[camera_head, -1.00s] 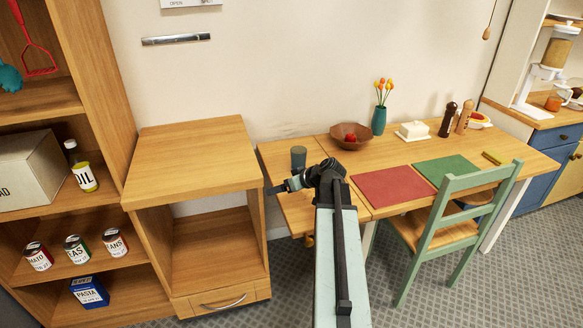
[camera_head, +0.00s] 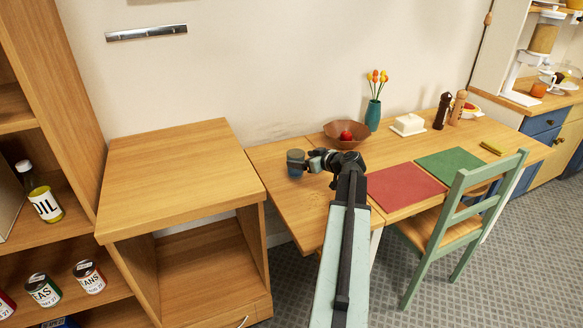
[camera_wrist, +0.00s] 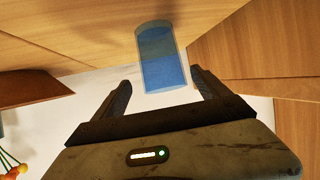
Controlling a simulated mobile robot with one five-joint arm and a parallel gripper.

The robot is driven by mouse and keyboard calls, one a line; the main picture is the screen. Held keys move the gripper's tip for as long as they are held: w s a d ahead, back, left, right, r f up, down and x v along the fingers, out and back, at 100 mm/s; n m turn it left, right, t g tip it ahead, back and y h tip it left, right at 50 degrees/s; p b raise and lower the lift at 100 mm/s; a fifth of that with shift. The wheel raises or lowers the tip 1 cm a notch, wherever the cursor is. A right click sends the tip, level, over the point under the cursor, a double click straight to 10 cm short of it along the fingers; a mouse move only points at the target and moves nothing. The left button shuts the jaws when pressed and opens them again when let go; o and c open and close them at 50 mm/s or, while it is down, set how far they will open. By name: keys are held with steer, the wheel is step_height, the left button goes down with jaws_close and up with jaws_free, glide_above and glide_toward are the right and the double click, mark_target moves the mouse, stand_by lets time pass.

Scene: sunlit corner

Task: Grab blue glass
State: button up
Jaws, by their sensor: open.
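The blue glass (camera_head: 295,168) stands near the left end of the wooden table (camera_head: 310,210) in the head view. In the wrist view the glass (camera_wrist: 160,60) is see-through blue and lies ahead of my gripper, centred between the two fingers. Its near end reaches about the level of the fingertips. My gripper (camera_head: 307,162) is at the right side of the glass in the head view, level with it. In the wrist view my gripper (camera_wrist: 162,84) is open, with nothing clamped. Whether a finger touches the glass I cannot tell.
A brown bowl (camera_head: 330,131) with a red fruit stands behind my gripper. A teal vase (camera_head: 373,116), a butter dish (camera_head: 408,125) and red (camera_head: 400,187) and green (camera_head: 450,166) mats lie to the right. A wooden cabinet (camera_head: 180,170) stands left of the table.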

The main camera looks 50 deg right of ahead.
steer(key=b+x, duration=0.2)
steer(key=x, duration=0.5)
steer(key=shift+a+f+b, duration=0.2)
steer(key=shift+b, duration=0.1)
steer(key=shift+r, duration=0.1)
steer(key=c, duration=1.7)
steer(key=shift+r, duration=0.1)
